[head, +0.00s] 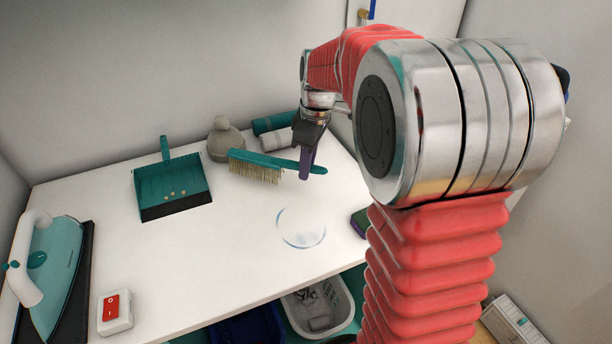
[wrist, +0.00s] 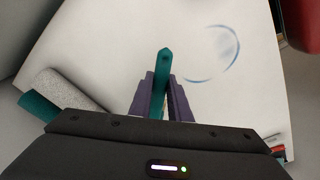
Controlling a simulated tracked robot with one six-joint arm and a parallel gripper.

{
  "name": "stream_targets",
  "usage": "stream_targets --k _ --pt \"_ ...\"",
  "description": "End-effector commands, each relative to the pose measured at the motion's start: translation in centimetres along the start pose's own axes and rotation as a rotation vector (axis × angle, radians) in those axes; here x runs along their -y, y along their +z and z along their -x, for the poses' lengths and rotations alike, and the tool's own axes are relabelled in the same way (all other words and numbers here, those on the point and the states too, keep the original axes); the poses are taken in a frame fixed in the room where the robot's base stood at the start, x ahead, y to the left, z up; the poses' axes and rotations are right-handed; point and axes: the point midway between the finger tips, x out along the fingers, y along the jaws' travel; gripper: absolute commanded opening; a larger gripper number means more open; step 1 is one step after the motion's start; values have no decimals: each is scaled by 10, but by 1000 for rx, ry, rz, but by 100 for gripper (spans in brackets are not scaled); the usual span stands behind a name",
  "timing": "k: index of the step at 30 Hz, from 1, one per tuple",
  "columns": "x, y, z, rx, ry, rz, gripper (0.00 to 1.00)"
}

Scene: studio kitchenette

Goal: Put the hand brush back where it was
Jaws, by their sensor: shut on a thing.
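The hand brush, with a teal back and pale bristles (head: 257,169), shows in the head view near the back of the white table. Its bristles point down, and its handle runs right into my gripper (head: 307,170). In the wrist view my gripper (wrist: 161,105) is shut on the teal handle of the hand brush (wrist: 163,66), with a purple finger on each side. The bristle end is hidden there. I cannot tell whether the bristles touch the table. A teal dustpan (head: 172,184) with a few small crumbs lies left of the brush.
Behind the brush stand a grey rounded object (head: 225,139) and teal and grey rolls (head: 275,130). An iron (head: 48,265) and a red switch box (head: 115,312) are at left. The table's middle is free.

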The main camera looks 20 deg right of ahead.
Motion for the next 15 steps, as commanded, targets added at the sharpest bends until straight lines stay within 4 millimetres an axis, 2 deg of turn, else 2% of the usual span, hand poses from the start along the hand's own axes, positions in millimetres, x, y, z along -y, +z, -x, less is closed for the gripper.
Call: stream_targets --k 8,15 --pt "0 0 -2 -1 0 -1 0" --pt "0 4 -29 1 -2 -1 0"
